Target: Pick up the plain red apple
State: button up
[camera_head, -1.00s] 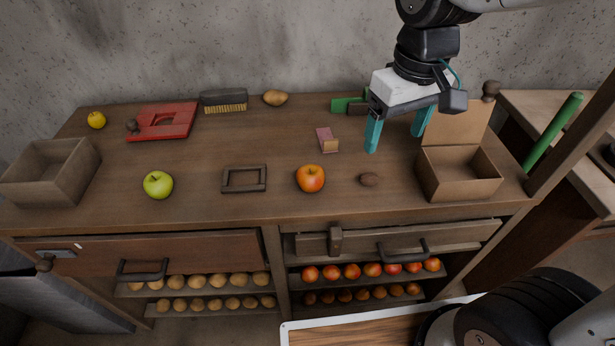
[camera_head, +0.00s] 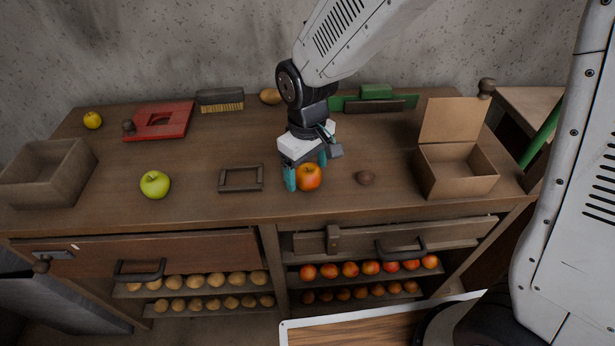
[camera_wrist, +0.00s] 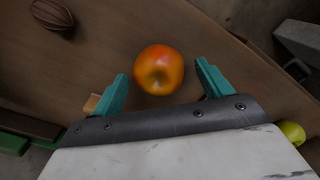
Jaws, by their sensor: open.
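The red apple (camera_head: 309,178), red with orange-yellow patches, sits on the wooden counter near its front middle. It also shows in the wrist view (camera_wrist: 159,70), just beyond the fingertips and centred between them. My gripper (camera_head: 305,172) is open with teal fingers and stands low, just behind the apple in the head view. In the wrist view my gripper (camera_wrist: 163,76) has one finger to each side of the apple, with gaps on both sides. I see no contact with the apple.
A green apple (camera_head: 155,184) and a dark frame (camera_head: 241,178) lie to the left. A red board (camera_head: 160,121) and a brush (camera_head: 220,100) are at the back left.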

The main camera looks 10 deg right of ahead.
jog(key=shift+f, duration=1.25)
jog(key=c, duration=1.1)
jog(key=shift+r, duration=0.1)
